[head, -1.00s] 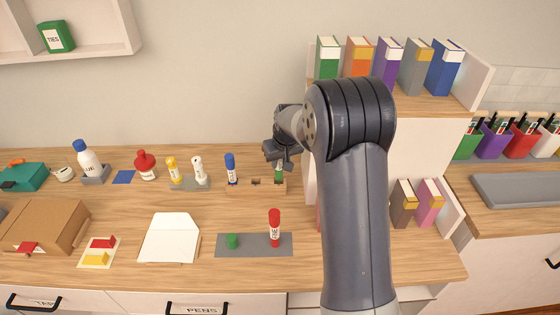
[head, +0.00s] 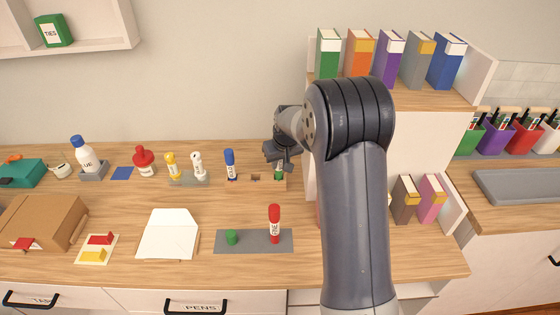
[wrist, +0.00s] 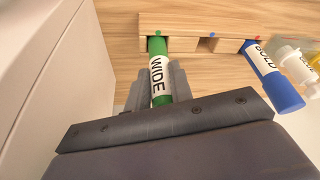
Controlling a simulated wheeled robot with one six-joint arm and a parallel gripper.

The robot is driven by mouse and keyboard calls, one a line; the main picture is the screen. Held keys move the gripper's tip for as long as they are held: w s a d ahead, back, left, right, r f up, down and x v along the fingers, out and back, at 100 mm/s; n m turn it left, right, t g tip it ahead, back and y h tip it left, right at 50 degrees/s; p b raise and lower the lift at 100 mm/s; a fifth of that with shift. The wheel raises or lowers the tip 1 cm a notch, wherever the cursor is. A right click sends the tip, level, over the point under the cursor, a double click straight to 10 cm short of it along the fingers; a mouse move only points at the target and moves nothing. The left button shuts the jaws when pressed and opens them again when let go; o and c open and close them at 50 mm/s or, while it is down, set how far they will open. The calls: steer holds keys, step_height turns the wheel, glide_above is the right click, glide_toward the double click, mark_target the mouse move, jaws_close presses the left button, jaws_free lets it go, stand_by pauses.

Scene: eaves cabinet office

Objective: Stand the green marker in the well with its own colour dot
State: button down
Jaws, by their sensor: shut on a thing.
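The green marker (wrist: 158,75), labelled WIDE, is held upright in my gripper (wrist: 155,95). In the head view the gripper (head: 279,157) is over the right end of the wooden block (head: 256,185), and a short green part of the marker (head: 279,174) shows below it. In the wrist view the marker's lower end meets the block (wrist: 185,22) right at the green dot (wrist: 158,34); how deep it sits in the well is hidden. The blue marker (wrist: 272,78) stands in the other end well.
A shelf unit (head: 400,150) stands close right of the gripper. Yellow (head: 173,165) and white (head: 197,165) bottles stand left of the block. In front, a grey mat (head: 255,246) holds a red marker (head: 274,224) and a green cap (head: 232,238).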

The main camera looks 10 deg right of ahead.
steer(key=shift+f+b, duration=1.1)
steer(key=shift+f, duration=0.4)
steer(key=c, duration=1.2)
jaws_free()
steer(key=shift+o, duration=0.2)
steer(key=shift+r, duration=0.1)
step_height(320, 180, up, 10)
steer(key=shift+f+b, duration=0.1)
steer(key=shift+b, duration=0.4)
step_height(320, 180, down, 10)
steer(key=shift+p, duration=0.6)
steer(key=shift+r+p, duration=0.4)
steer(key=shift+r, duration=0.25)
